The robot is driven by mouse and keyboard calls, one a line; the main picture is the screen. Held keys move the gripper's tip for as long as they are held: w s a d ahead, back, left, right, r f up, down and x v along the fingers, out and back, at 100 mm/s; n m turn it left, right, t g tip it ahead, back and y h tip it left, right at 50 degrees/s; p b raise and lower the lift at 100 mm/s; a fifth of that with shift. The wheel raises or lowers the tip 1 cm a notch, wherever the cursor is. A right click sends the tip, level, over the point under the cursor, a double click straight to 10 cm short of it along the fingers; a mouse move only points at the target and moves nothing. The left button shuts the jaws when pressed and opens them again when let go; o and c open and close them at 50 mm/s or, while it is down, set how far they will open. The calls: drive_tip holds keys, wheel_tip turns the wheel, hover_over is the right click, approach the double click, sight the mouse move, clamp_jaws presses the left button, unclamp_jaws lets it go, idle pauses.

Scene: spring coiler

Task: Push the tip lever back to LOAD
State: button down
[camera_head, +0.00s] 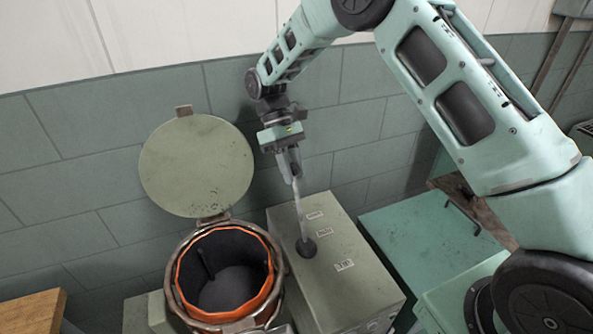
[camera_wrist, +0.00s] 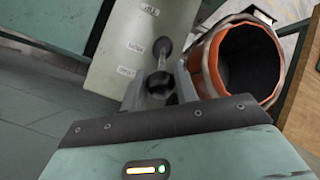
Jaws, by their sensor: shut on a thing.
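The tip lever (camera_head: 299,213) is a thin grey rod rising from a round black boot on top of a grey-green box (camera_head: 350,290). It leans toward the wall, its top slightly left of its base. My gripper (camera_head: 290,168) is shut on the lever's upper end. In the wrist view the lever's dark round knob (camera_wrist: 160,84) sits between the two fingers of my gripper (camera_wrist: 161,90). Three small white labels are on the box top, two toward the wall and one nearer; I cannot read them surely. The fingers partly hide the lever's top in the head view.
Left of the box stands a round vessel with an orange rim (camera_head: 182,270) and dark inside. Its round green lid (camera_head: 197,165) stands open against the tiled wall. A teal cabinet (camera_head: 410,225) is to the right. A wooden surface (camera_head: 30,308) shows at lower left.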

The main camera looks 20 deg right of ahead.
drive_tip(key=shift+w+f, duration=0.25)
drive_tip(key=shift+w, duration=0.2)
drive_tip(key=c, duration=1.1)
unclamp_jaws()
drive_tip(key=shift+w+f, duration=0.1)
wheel_tip(320, 180, up, 10)
drive_tip(key=b, duration=0.3)
drive_tip(key=shift+b, duration=0.4)
